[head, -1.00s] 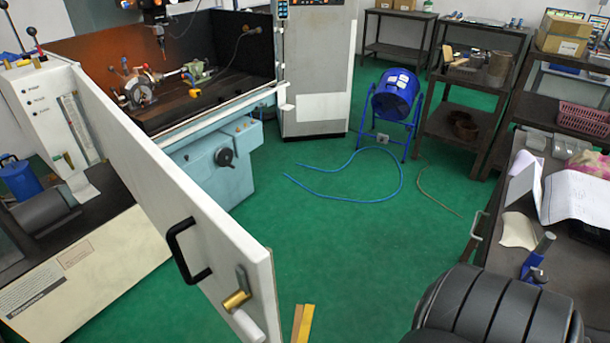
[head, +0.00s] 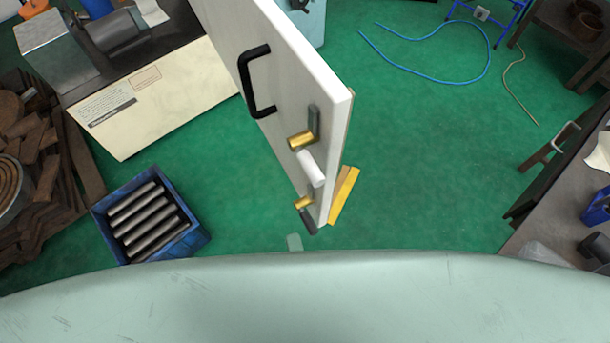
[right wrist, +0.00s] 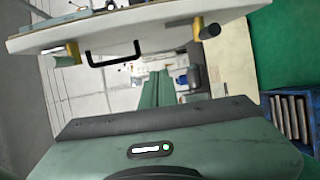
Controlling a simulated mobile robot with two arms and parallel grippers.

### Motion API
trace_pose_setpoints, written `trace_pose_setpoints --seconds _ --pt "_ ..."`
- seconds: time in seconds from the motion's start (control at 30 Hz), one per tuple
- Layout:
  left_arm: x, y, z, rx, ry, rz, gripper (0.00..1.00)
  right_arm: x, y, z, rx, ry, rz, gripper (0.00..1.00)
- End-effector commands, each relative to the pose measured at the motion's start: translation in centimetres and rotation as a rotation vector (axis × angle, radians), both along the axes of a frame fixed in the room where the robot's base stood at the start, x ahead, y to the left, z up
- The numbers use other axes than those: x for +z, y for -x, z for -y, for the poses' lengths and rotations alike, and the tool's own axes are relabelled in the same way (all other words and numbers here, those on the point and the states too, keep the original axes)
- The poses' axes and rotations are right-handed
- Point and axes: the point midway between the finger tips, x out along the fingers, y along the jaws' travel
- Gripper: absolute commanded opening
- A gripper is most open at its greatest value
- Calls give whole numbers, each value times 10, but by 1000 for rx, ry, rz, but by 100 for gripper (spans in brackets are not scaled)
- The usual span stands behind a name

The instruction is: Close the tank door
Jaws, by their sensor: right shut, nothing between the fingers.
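The tank door (head: 287,85) is a thick white panel standing open, its free edge towards me in the head view. It carries a black handle (head: 258,82) and brass-coloured latch parts (head: 301,139). In the right wrist view the door (right wrist: 140,35) crosses the top, with its handle (right wrist: 113,60) hanging below it. My right gripper (right wrist: 157,77) is shut and empty, its green fingers pointing towards the handle side. In the head view only a small tip of my right gripper (head: 294,242) shows, below the door's lower corner. Contact with the door cannot be told. My left gripper is not in view.
A blue crate of metal rods (head: 151,215) stands on the floor left of the door. A cream panel (head: 165,90) lies behind it. A yellow strip (head: 345,195) is beside the door's foot. Green floor is free to the right, with a blue hose (head: 430,75) farther back.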

Motion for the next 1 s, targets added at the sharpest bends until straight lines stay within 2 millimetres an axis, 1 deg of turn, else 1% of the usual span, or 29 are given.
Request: trace_pose_setpoints --seconds 0.03,0.1,0.2,0.27,0.37,0.5,0.67,0.8,1.0 --pt "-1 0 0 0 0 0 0 15 1 1 -6 -9 29 0" --pt "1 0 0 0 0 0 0 29 0 3 -14 -14 56 0" --pt "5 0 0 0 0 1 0 36 -8 2 -17 -15 69 0" --pt "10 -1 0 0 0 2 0 37 -16 0 -19 -14 71 0" --pt "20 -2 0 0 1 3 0 39 -34 -4 -19 -13 71 0" --pt "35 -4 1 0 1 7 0 39 -65 -10 -19 -12 70 0" --pt "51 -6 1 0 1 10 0 39 -98 -17 -18 -14 69 0" --pt "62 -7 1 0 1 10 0 36 -106 3 -14 -8 65 0" --pt "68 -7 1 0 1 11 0 33 -113 18 -15 -10 64 0"
